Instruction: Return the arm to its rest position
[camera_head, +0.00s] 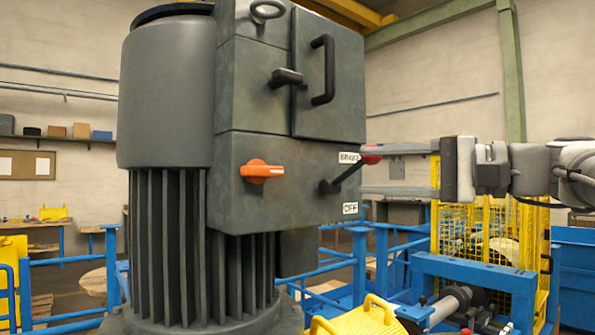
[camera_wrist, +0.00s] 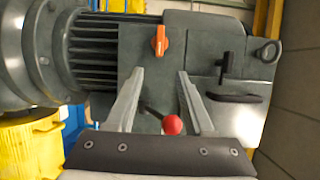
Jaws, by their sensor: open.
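My gripper (camera_head: 364,171) reaches in from the right and is open, with its two fingers pointing at the grey motor's box. The brake lever (camera_head: 345,175) is black with a red knob (camera_head: 371,154). It slants up to the right, its knob near the BRAKE label (camera_head: 348,158) and above the OFF label (camera_head: 350,208). In the head view the knob overlaps the upper fingertip. In the wrist view the red knob (camera_wrist: 172,125) appears between the spread fingers of my gripper (camera_wrist: 160,75), with a visible gap to each. Depth between knob and fingers is hard to tell.
The grey motor (camera_head: 170,100) fills the left and middle. Its box carries an orange switch (camera_head: 261,171), a black handle (camera_head: 323,70) and a latch (camera_head: 286,78). Blue rails (camera_head: 360,265) and a yellow mesh cage (camera_head: 490,240) stand behind. Open air lies above my arm.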

